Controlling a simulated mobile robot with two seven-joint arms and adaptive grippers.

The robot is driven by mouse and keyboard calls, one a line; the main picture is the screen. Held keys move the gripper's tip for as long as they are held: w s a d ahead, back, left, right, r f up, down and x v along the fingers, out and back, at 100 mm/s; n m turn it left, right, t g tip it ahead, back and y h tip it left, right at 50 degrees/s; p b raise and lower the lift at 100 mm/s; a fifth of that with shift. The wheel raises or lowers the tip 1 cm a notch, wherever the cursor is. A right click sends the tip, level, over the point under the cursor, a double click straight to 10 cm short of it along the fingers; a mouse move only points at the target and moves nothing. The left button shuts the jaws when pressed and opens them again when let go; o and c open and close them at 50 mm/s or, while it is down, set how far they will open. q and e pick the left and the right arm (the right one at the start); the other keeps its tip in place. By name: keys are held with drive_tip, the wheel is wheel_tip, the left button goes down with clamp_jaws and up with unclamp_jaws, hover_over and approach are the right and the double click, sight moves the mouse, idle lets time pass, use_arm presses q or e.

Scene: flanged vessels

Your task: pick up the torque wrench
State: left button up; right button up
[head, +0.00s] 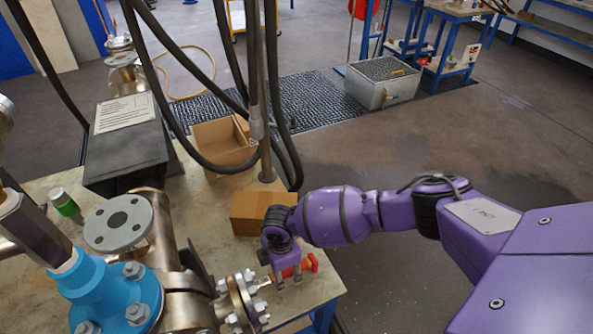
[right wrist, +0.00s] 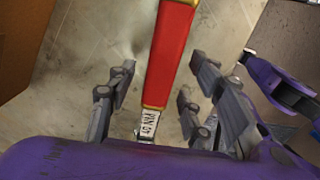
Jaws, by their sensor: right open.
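The torque wrench (head: 312,262) lies on the workbench near its right edge, beside the flanged pipe. Its red handle (right wrist: 170,55) and a silver part marked 40 Nm show in the right wrist view. My right gripper (head: 288,276) is open over the wrench. In the right wrist view the fingers of my right gripper (right wrist: 160,88) stand on both sides of the handle, with gaps visible. Part of the wrench is hidden by my gripper. My left gripper is not in view.
A bolted flange (head: 240,300) stands just left of the wrench, with a blue valve body (head: 115,290) farther left. A closed cardboard box (head: 255,210) sits behind my right gripper, and an open box (head: 222,145) beyond it. Hoses (head: 215,70) hang above the bench.

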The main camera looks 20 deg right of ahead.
drive_tip(key=shift+w+f, duration=0.1)
drive_tip(key=shift+f, duration=0.05)
clamp_jaws()
drive_tip(key=shift+w, duration=0.1)
